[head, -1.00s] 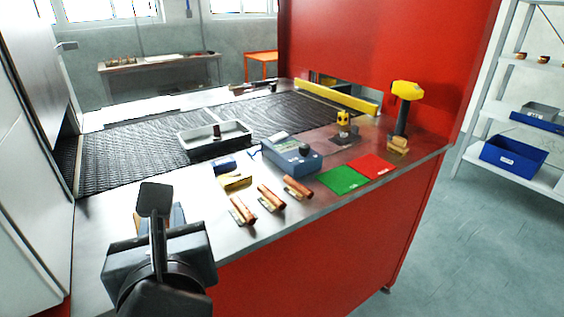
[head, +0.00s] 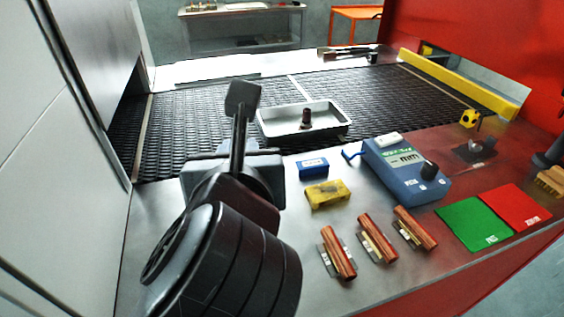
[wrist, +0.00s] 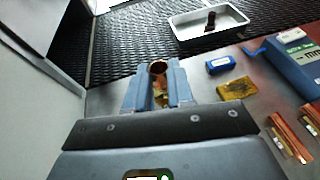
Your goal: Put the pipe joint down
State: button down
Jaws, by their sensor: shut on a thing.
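My gripper (wrist: 158,78) is shut on the pipe joint (wrist: 157,68), a short copper-brown piece with a round open end between the two blue-grey fingers. The joint is above or at the steel worktop near the belt's edge; I cannot tell whether it touches. In the head view my own arm hides the fingers and the joint. A similar dark copper piece (head: 306,118) stands upright in the pale grey tray (head: 335,134), which sits on the black mesh belt (head: 190,125). The tray also shows in the wrist view (wrist: 186,36), ahead and right of my gripper.
On the steel worktop (head: 300,225) right of my arm lie a blue block (head: 313,167), a yellow block (head: 328,193), three copper pipes (head: 338,252) on small holders, a blue meter (head: 408,172), and green (head: 474,223) and red (head: 516,207) mats. A white panel (head: 60,150) bounds the left.

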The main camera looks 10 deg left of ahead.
jog(key=a+f+p, duration=0.1)
jog(key=a+f, duration=0.2)
jog(key=a, duration=0.1)
jog(key=w+a+f+p, duration=0.1)
jog(key=a+f, duration=0.2)
jog(key=f, duration=0.1)
jog(key=a+f+p, duration=0.1)
jog(key=a+f, duration=0.2)
jog(key=a, duration=0.1)
jog(key=shift+w+a+f+p, duration=0.2)
jog(key=shift+a+p, duration=0.1)
jog(key=shift+p, duration=0.1)
jog(key=shift+f, duration=0.3)
jog(key=shift+f+b, duration=0.2)
jog(key=shift+b, duration=0.1)
jog(key=c, duration=1)
grip_release()
jog(key=shift+r, duration=0.15)
